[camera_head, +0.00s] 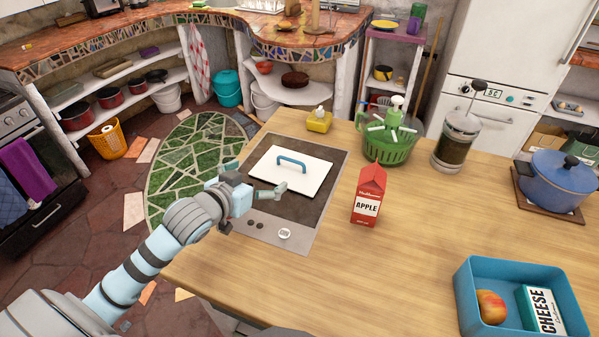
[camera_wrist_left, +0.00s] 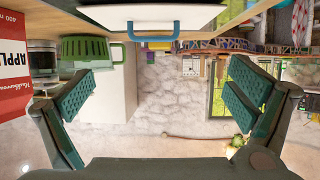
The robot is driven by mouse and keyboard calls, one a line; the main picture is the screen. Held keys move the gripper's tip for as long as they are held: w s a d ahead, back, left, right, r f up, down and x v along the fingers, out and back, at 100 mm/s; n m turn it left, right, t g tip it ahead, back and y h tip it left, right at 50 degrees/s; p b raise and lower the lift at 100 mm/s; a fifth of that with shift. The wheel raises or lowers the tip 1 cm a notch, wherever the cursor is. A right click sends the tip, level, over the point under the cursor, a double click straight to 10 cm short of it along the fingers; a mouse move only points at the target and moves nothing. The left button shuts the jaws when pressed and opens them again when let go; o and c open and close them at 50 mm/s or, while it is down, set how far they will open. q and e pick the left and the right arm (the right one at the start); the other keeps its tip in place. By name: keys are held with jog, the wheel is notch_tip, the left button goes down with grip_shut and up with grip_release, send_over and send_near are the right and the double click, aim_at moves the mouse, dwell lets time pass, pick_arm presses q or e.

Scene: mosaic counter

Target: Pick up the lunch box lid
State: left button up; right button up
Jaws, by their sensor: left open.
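The lunch box lid (camera_head: 308,178) is a white square plate with a blue arched handle (camera_head: 291,160). It lies flat, handle up, on a dark hob (camera_head: 268,211) set on the wooden counter. My left gripper (camera_head: 250,181) is open and empty just in front of the lid's left part. In the left wrist view the lid (camera_wrist_left: 200,17) and its blue handle (camera_wrist_left: 153,38) show at the top, beyond the open fingers (camera_wrist_left: 160,96). The open blue lunch box (camera_head: 473,310) stands at the front right, holding a peach (camera_head: 491,307) and a cheese box (camera_head: 544,310). My right gripper is not in view.
A red apple carton (camera_head: 368,196) stands right of the lid. Behind are a yellow sponge holder (camera_head: 319,121), a green colander (camera_head: 388,149) and a French press (camera_head: 455,140). A blue pot (camera_head: 556,182) stands on the right. The counter's front middle is clear.

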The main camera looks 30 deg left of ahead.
aim_at(289, 171)
pick_arm(q)
jog(key=shift+b+x, duration=0.3)
jog(key=shift+x, duration=0.65)
jog(key=x, duration=0.2)
jog(key=shift+w+d+f, duration=0.15)
jog(key=shift+w, duration=0.2)
jog(key=x, duration=0.3)
jog(key=b+x, duration=0.1)
jog(key=x, duration=0.1)
jog(key=shift+w+d+f, duration=0.1)
jog(key=shift+w+d, duration=0.15)
jog(key=x, duration=0.1)
jog(key=b+x, duration=0.1)
jog(key=x, duration=0.1)
jog(key=shift+w+d+f, duration=0.2)
jog(key=shift+f, duration=0.1)
jog(key=shift+w+f, duration=0.1)
jog(key=shift+w, duration=0.15)
jog(key=shift+s, duration=0.1)
jog(key=c, duration=1.3)
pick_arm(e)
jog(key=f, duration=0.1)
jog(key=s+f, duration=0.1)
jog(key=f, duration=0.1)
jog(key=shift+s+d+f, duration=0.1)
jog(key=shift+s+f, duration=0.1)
